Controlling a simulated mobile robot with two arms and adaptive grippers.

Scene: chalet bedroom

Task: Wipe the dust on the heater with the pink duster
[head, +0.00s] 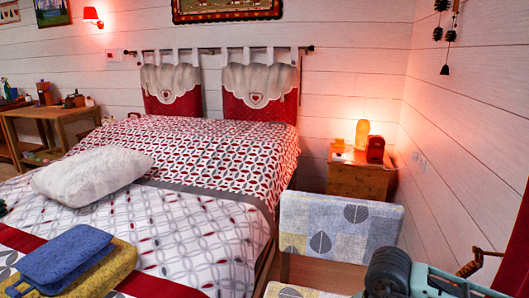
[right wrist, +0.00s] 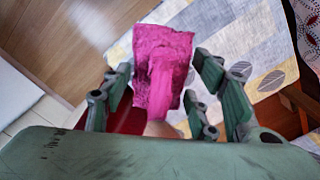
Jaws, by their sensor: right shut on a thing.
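The pink duster (right wrist: 165,60) is in the right wrist view, its fuzzy pink head pointing away from the wrist. My right gripper (right wrist: 160,92) is shut on it near its tan handle end, which is partly hidden by the gripper body. In the head view, part of my teal right arm shows at the bottom right; the duster does not show there. My left gripper is in neither view. I cannot make out a heater or any dust in these frames.
A chair with a leaf-patterned cushion (head: 340,226) stands at the lower right; patterned fabric (right wrist: 245,50) also shows beyond the duster. The large bed (head: 190,205) fills the left and middle. A nightstand (head: 360,181) with a lit lamp stands behind the chair. Wooden floor (right wrist: 85,30) is bare.

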